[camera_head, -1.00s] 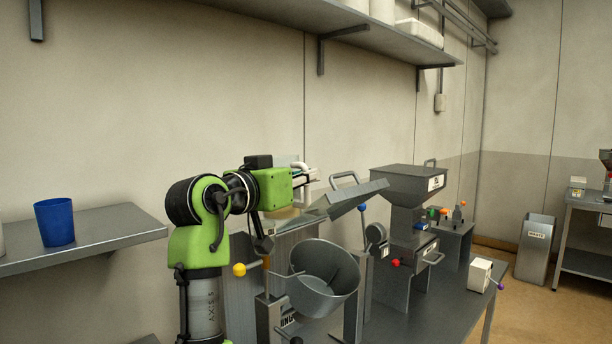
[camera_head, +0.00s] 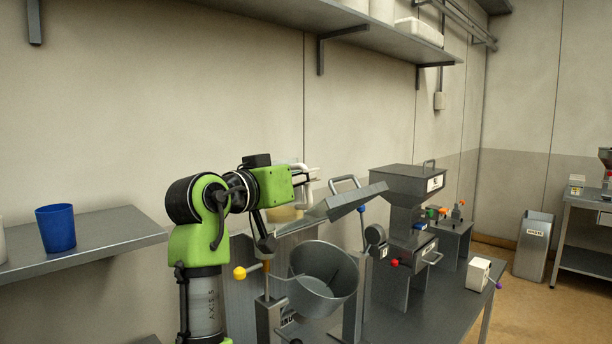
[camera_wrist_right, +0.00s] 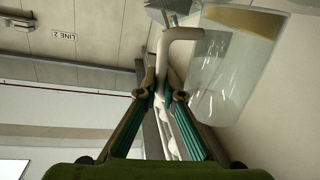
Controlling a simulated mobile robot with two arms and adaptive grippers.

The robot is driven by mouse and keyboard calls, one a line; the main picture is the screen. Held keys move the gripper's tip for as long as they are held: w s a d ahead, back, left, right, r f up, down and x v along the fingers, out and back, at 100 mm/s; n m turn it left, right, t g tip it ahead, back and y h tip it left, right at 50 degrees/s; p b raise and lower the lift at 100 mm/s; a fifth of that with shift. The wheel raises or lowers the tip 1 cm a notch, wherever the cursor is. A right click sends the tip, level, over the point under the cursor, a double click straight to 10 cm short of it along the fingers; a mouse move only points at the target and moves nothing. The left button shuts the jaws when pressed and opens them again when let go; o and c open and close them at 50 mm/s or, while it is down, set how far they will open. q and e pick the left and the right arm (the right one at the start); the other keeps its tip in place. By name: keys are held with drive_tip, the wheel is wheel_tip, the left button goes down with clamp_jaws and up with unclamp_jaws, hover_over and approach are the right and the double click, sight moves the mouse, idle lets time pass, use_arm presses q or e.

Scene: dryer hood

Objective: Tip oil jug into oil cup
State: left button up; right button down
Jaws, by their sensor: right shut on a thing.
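My right gripper (camera_wrist_right: 163,95) is shut on the pale handle of the oil jug (camera_wrist_right: 222,80). In the right wrist view the jug is a clear vessel beside the fingers, with brownish-yellow oil at the picture's top end; that view is upside down, as the sign lettering shows, so the jug looks about upright. In the head view my right gripper (camera_head: 305,175) is above the back of the bench, and the jug is mostly hidden behind my arm, with yellowish oil (camera_head: 283,213) showing below. I cannot identify the oil cup. My left gripper is not in view.
A grey tilted drum (camera_head: 322,280) stands in front of the jug, with a yellow knob (camera_head: 239,273) beside it. A raised lid (camera_head: 357,200) and a hopper machine (camera_head: 407,190) are to the right. A blue cup (camera_head: 56,228) stands on the left shelf.

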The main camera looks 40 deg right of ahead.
sight(293, 164)
drive_tip(key=shift+s+r+n+p, duration=0.15)
drive_tip(key=shift+r+n+p, duration=0.95)
drive_tip(key=shift+p, duration=0.95)
drive_tip(key=shift+w+r+n+g+y+p, duration=0.3)
drive_tip(key=shift+r+n+p, duration=0.4)
drive_tip(key=shift+p, duration=1.05)
drive_tip(key=shift+w+r+n+g+y+p, duration=0.2)
drive_tip(key=shift+w+r+n+g+p, duration=0.15)
drive_tip(key=shift+n+p, duration=1)
drive_tip(key=shift+w+a+r+n+g+p, duration=0.15)
drive_tip(key=shift+w+n+p, duration=0.3)
drive_tip(key=shift+p, duration=0.8)
drive_tip(key=shift+w+f+n+g+p, duration=0.1)
drive_tip(key=shift+w+n+p, duration=0.35)
drive_tip(key=shift+p, duration=0.75)
drive_tip(key=shift+w+n, duration=0.25)
drive_tip(key=shift+w, duration=0.25)
drive_tip(key=shift+w+f+n+g, duration=0.25)
drive_tip(key=shift+w+n+g, duration=0.15)
drive_tip(key=shift+w+n, duration=0.35)
